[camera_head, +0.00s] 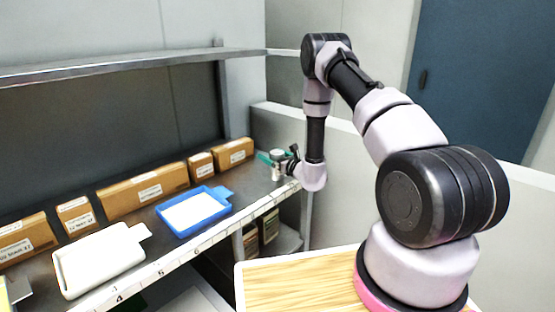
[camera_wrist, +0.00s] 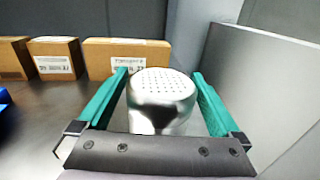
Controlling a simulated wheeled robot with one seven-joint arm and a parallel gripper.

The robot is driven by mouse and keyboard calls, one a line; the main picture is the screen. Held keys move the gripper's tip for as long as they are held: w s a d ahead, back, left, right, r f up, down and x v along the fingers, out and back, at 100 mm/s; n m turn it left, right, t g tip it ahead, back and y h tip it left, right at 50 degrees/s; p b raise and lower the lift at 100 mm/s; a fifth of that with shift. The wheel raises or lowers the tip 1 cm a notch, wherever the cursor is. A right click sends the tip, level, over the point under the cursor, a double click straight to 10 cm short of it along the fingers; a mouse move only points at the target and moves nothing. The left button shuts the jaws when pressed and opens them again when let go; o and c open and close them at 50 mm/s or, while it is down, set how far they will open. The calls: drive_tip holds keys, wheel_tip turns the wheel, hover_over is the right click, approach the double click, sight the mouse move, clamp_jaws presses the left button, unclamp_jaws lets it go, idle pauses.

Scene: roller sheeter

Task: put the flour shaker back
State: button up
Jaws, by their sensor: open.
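The flour shaker (camera_wrist: 160,100) is a shiny metal can with a perforated lid. In the wrist view it stands upright between the two green fingers of my gripper (camera_wrist: 161,88). The fingers are open, with a small visible gap on each side of the can. In the head view the shaker (camera_head: 277,167) is at the right end of the steel shelf, and my gripper (camera_head: 268,160) reaches around it from the right. The shaker's base is hidden in the wrist view by the gripper body.
Several labelled cardboard boxes (camera_head: 145,190) line the back of the shelf (camera_head: 130,275). A blue tray (camera_head: 225,208) with a white sheet and a white tray (camera_head: 62,268) lie left of the shaker. A pale wall (camera_wrist: 270,85) rises close on the right. A wooden board (camera_head: 290,283) is below.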

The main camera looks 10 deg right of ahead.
drive_tip(key=v, duration=1.2)
drive_tip(key=s+a+r+n+g+y, duration=0.25)
drive_tip(key=a+r+n+y, duration=0.2)
drive_tip(key=r, duration=0.45)
drive_tip(key=s+a+r+n+g+y, duration=0.1)
drive_tip(key=a+r+n+g+y, duration=0.35)
drive_tip(key=r, duration=0.45)
drive_tip(key=s+a+r+n+g, duration=0.4)
drive_tip(key=s+r+n+g, duration=0.35)
drive_tip(key=s, duration=0.25)
drive_tip(key=s+d+r+n+g+h, duration=0.1)
drive_tip(key=s+d+r+n+h, duration=0.1)
drive_tip(key=s+r+n+h, duration=0.3)
drive_tip(key=s+d+r+n+h, duration=0.1)
drive_tip(key=s+d+n+h, duration=0.15)
drive_tip(key=s, duration=0.45)
drive_tip(key=s+d+r+n+t+h, duration=0.1)
drive_tip(key=s+d+r+t+h, duration=0.1)
drive_tip(key=d+r+t+h, duration=0.1)
drive_tip(key=s+d+r+n+t+h, duration=0.1)
drive_tip(key=s+d+r+t+h, duration=0.1)
drive_tip(key=d, duration=0.5)
drive_tip(key=r+t+h, duration=0.1)
drive_tip(key=h, duration=0.1)
drive_tip(key=shift+s+d+r+t+h, duration=0.2)
drive_tip(key=shift+s+d+t+h, duration=0.1)
drive_tip(key=shift+d+t+h, duration=0.1)
drive_tip(key=shift+n, duration=0.3)
